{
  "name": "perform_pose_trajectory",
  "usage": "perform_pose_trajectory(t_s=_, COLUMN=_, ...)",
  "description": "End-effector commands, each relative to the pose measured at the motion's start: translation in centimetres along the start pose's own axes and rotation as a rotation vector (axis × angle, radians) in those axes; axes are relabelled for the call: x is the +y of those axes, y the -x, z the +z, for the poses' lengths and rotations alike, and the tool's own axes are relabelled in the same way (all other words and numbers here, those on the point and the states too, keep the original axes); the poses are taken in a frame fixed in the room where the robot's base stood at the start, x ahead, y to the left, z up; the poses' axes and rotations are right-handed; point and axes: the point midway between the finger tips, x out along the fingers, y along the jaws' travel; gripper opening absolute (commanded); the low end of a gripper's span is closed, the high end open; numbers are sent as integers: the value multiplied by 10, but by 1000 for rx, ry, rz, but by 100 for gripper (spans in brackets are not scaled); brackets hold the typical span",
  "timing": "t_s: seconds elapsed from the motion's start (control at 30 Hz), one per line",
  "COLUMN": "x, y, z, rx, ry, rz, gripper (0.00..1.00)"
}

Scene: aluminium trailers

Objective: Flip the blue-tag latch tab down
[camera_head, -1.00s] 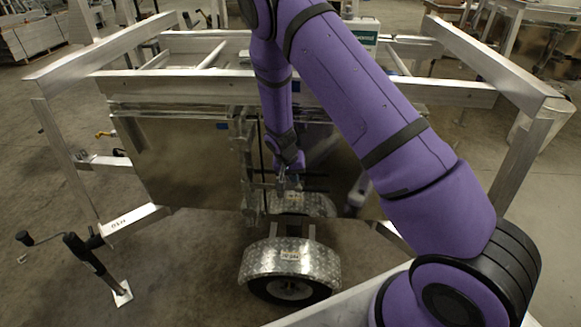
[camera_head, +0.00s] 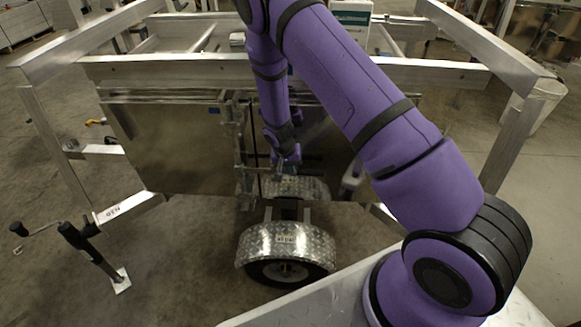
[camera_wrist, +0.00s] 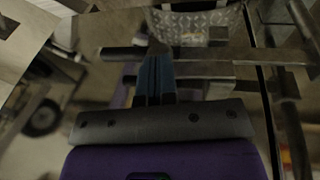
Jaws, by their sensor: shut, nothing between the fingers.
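My gripper (camera_head: 279,172) is in front of the dark trailer panel, beside the upright latch hardware (camera_head: 240,150) and above the wheel fender. In the wrist view, its two dark bluish fingers (camera_wrist: 155,78) are together with nothing visible between them. They lie over or close to horizontal metal bars (camera_wrist: 205,70); I cannot tell whether they touch. A small blue tag (camera_head: 213,111) is on the panel's upper part, left of the hardware. The latch tab itself is too small and dark to make out.
A diamond-plate fender (camera_head: 272,238) over a wheel is below my gripper. The trailer's aluminium top rail (camera_head: 170,72) crosses behind my arm. A jack with a black handle (camera_head: 80,240) stands at left. The floor at lower left is mostly clear.

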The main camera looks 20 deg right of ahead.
Motion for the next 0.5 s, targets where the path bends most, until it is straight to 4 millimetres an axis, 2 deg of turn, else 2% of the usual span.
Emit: perform_pose_trajectory(t_s=0.5, x=1, y=-18, z=3, rx=-3, ry=-47, rz=-248, gripper=0)
